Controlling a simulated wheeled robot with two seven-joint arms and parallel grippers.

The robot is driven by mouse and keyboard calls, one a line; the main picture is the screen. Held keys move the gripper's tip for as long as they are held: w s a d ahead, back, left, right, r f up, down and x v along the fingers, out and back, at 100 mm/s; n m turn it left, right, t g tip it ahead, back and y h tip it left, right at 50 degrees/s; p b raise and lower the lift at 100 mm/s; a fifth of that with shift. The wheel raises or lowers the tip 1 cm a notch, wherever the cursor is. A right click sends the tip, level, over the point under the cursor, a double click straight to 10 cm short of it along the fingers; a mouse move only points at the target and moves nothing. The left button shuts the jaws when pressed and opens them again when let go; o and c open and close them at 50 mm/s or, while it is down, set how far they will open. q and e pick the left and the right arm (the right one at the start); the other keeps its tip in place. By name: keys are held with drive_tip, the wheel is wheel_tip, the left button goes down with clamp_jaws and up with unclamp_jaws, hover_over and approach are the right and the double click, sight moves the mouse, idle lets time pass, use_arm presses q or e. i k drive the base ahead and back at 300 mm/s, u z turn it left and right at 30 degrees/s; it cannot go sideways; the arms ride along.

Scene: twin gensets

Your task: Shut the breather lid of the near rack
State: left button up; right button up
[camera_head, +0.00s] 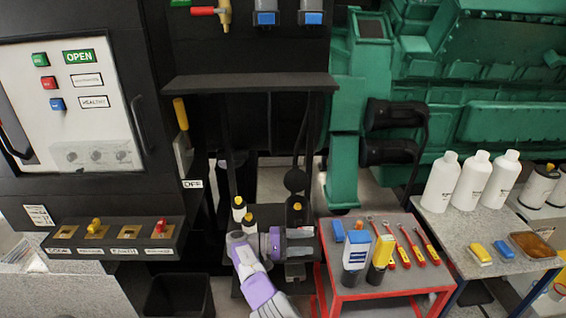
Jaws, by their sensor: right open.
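My right arm comes in from the bottom centre, purple and white. Its right gripper (299,243) is open at a low dark stand (262,215) between the black cabinet and the red cart. Small white bottles with dark and yellow tops (239,209) stand on this stand, just left of and behind the gripper. Another dark yellow-topped piece (297,208) stands just behind the gripper. The gripper and forearm cover part of the stand. I cannot make out the breather lid or whether it is open. My left gripper is not in view.
A red cart (398,283) with screwdrivers and yellow and blue containers stands close on the right. White bottles (442,181) stand on a grey table beyond it. A black switch panel (115,238) juts out at left. A dark shelf (250,82) overhangs behind.

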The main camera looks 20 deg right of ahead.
sight(296, 179)
drive_tip(key=i, duration=1.3)
